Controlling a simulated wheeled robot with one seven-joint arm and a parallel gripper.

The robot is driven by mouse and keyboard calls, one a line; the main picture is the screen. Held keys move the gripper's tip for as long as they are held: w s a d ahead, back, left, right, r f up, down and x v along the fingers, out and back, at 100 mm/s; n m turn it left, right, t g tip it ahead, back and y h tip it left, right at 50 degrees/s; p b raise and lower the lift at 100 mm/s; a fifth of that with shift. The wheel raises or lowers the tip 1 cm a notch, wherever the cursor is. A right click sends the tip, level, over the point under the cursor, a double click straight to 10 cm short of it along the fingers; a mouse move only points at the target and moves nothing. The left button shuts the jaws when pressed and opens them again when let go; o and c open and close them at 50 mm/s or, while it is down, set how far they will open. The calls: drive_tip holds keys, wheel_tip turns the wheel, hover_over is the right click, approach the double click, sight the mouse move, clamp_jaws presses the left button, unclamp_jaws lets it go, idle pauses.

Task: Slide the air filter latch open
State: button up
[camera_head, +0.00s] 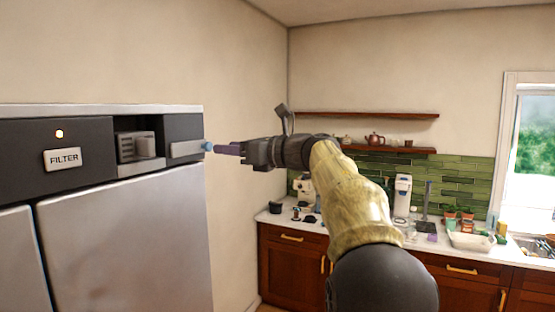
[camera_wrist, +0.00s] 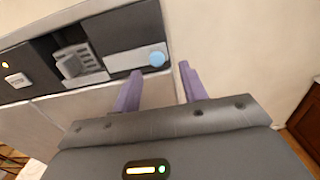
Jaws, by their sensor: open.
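The air filter latch (camera_head: 186,149) is a light grey bar on the dark front panel of a steel-fronted appliance. A light blue round knob (camera_head: 207,146) sits at its right end. In the wrist view, the latch bar (camera_wrist: 124,62) and the blue knob (camera_wrist: 157,59) lie just ahead of my fingertips, with the knob lined up with the gap between them. My gripper (camera_head: 217,148) has purple fingers and reaches in from the right at knob height. It is open and empty; it also shows in the wrist view (camera_wrist: 160,69). Whether a finger touches the knob I cannot tell.
Left of the latch is a recess with a grey ribbed block (camera_head: 136,146), then a FILTER label (camera_head: 62,158) under a lit amber lamp (camera_head: 59,133). Steel doors (camera_head: 130,240) lie below. A cluttered counter (camera_head: 285,219) stands at the back right. The wall beside the appliance is bare.

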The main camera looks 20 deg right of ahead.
drive_tip(key=b+v, duration=0.4)
drive_tip(key=v, duration=0.9)
drive_tip(key=shift+b, duration=0.3)
